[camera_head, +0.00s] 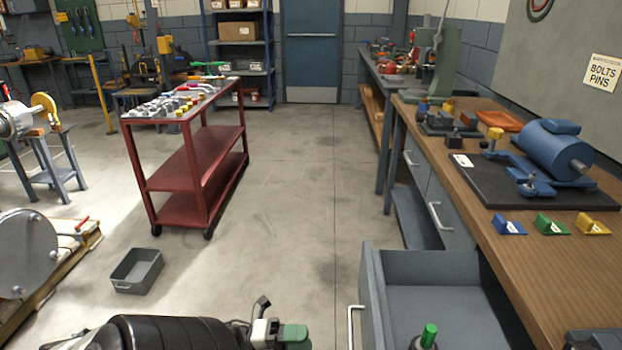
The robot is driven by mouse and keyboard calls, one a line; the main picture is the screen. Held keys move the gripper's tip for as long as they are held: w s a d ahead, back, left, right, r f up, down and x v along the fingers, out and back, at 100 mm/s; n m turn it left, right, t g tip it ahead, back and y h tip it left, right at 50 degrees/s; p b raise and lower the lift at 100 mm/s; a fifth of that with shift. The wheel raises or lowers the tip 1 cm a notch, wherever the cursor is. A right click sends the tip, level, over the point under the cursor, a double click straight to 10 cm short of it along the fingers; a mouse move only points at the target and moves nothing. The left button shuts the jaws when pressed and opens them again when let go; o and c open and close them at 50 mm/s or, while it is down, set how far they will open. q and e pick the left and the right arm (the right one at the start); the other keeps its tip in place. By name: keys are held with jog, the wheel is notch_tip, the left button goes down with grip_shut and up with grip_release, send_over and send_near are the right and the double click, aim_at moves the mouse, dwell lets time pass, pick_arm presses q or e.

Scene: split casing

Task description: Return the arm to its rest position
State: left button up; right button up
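My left arm lies along the bottom edge of the head view, its black ribbed part cut off by the frame. My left gripper (272,328) is at its right end, low in the picture, left of the open drawer. It shows pale and dark parts with a green piece at its right side. I cannot tell whether its fingers are open or shut, or whether the green piece is held. I cannot make out my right gripper. A blue split casing (552,150) stands on a black mat (487,182) on the workbench at the right, apart from my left gripper.
The open grey drawer (430,268) juts from the wooden workbench (465,205) and holds a green-topped item (429,335). Blue, green and yellow blocks line the bench front. A red cart (190,165) and grey bin (137,270) stand left. The middle floor is clear.

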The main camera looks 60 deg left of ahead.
dwell(0.5)
pick_arm(q)
jog(key=s+d+f+n+g+y+p, duration=0.1)
jog(key=s+f+n+g+y+p, duration=0.25)
jog(key=f+n+y, duration=0.55)
jog(key=s+d+f+n+g+y+p, duration=0.1)
jog(key=s+f+n+g+y+p, duration=0.2)
jog(key=f+n, duration=0.8)
jog(key=s+d+f+n+g+p, duration=0.3)
jog(key=s+d+f+g, duration=0.5)
jog(key=s+d+f, duration=0.3)
jog(key=s+d, duration=0.3)
jog(key=s, duration=0.1)
jog(key=shift+d+f, duration=0.2)
jog(key=shift+f, duration=0.15)
